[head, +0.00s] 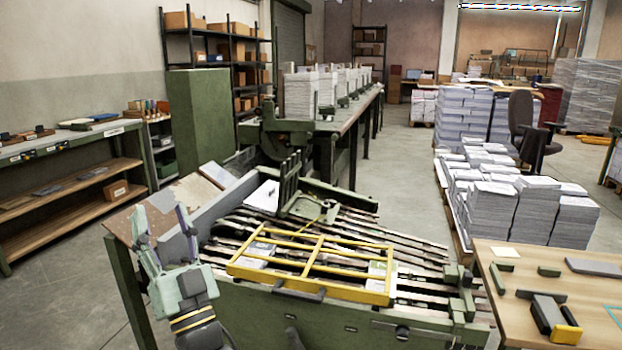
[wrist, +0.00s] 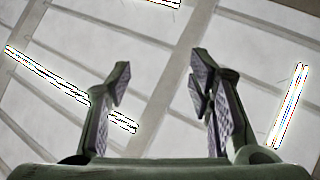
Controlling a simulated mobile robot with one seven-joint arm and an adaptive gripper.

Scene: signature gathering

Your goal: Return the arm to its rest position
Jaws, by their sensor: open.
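My gripper (head: 162,228) is at the lower left in the head view, beside the left end of the green machine, with its fingers pointing up. In the wrist view my gripper (wrist: 155,85) has its two fingers wide apart with nothing between them. Behind the fingers that view shows only the ceiling with bright light strips (wrist: 288,105). The lower part of my arm is cut off by the bottom edge of the head view.
The green machine (head: 330,317) with a yellow frame (head: 315,262) on top stands close to the right of my gripper. A wooden table (head: 520,258) is at the right. Paper stacks (head: 515,208) stand behind it. Shelving (head: 75,196) lines the left. Bare floor (head: 75,275) lies left of my gripper.

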